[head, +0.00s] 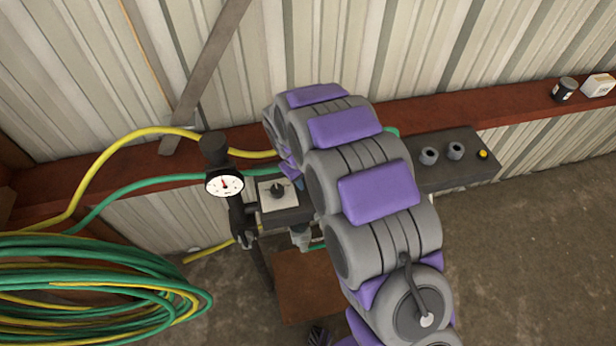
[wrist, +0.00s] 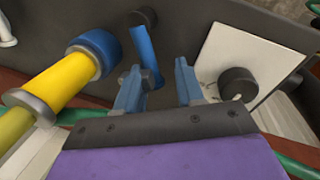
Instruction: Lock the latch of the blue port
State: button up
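In the wrist view a blue port ring (wrist: 94,52) sits on a dark panel, with a yellow hose fitting (wrist: 60,80) plugged into it. To its right a blue latch lever (wrist: 143,50) hangs from a dark round pivot. My gripper (wrist: 158,68) is open, with its two blue-grey fingers apart. The lever's lower end shows between the fingers, close to the left one. I cannot tell whether they touch. In the head view my arm hides the gripper, the blue port and the latch.
A white plate with a black knob (wrist: 238,83) is just right of my fingers; the plate also shows in the head view (head: 266,202). A pressure gauge (head: 224,184) stands left of it. Coiled green and yellow hoses (head: 90,285) hang at left. The panel (head: 440,180) continues right.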

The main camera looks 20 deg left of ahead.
jog(key=shift+w+a, duration=0.1)
jog(key=shift+a, duration=0.2)
jog(key=shift+c, duration=0.8)
jog(key=shift+d+r, duration=0.1)
jog(key=shift+r, duration=0.1)
jog(key=shift+c, duration=0.6)
jog(key=d, duration=0.3)
jog(key=shift+d+r, duration=0.2)
jog(key=shift+r, duration=0.1)
grip_shut()
jog(key=shift+s+a, duration=0.2)
jog(key=shift+a, duration=0.35)
jog(key=shift+w+d+r+m, duration=0.15)
jog(key=shift+w+d+m, duration=0.1)
jog(key=shift+m, duration=0.35)
jog(key=m, duration=0.1)
jog(key=m+p, duration=0.1)
jog(key=m, duration=0.1)
jog(key=shift+w+d+m+g, duration=0.15)
jog(key=shift+w+m+g, duration=0.15)
jog(key=shift+w, duration=0.1)
jog(key=shift+r, duration=0.1)
